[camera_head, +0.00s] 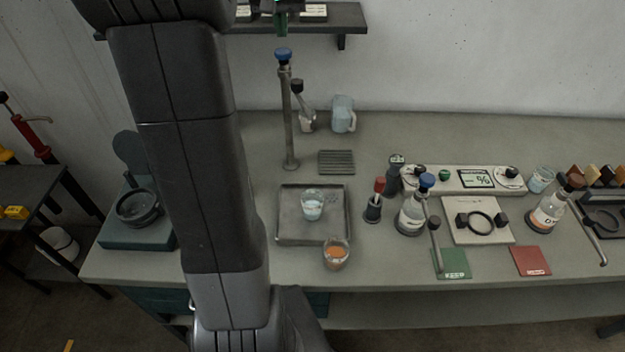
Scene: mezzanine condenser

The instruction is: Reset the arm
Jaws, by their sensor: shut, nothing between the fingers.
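My arm (190,150) rises as a thick dark column from the bottom of the head view, left of centre, and leaves through the top edge. Its lighter grey lower joint (228,302) is near the bottom, in front of the bench edge. I cannot make out my gripper in this view. The arm hides part of the bench's left side and the wall behind it.
A grey bench (400,140) spans the view. Behind the arm are a metal tray (285,236) with a beaker (312,206), a glass of orange liquid (336,254) and a tall tap (289,125). Flasks (411,214) stand right. A shelf (335,27) juts from the wall.

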